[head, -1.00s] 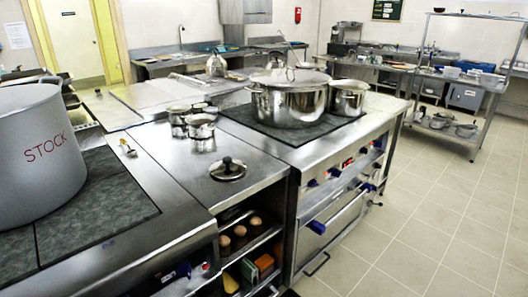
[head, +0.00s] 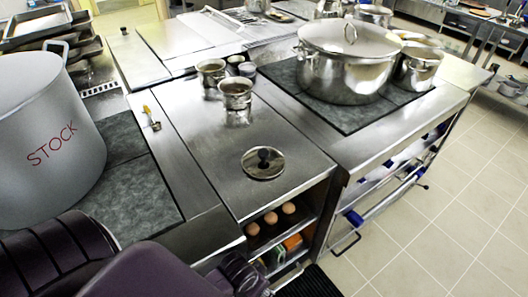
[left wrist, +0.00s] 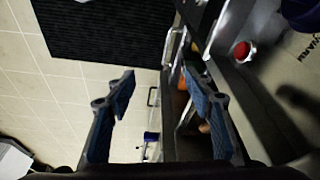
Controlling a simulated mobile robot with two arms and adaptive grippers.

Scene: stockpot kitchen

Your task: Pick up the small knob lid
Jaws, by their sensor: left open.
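The small knob lid (head: 263,168) is a round steel lid with a dark knob on top. It lies flat on the steel counter (head: 190,125), near its front end, in the head view. My left gripper (left wrist: 160,92) is open in the left wrist view, with nothing between its two blue-padded fingers. It hangs low in front of the cooking units, over the floor side, apart from the lid. The lid does not show in the left wrist view. In the head view my dark purple arm links fill the lower left, and I cannot make out the fingers. My right gripper is not in view.
A large STOCK pot (head: 45,135) stands left of the counter. Two small steel pots (head: 236,95) stand behind the lid. A big lidded pot (head: 345,65) is on the right hob. Eggs (head: 271,218) lie on the shelf below. The counter around the lid is clear.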

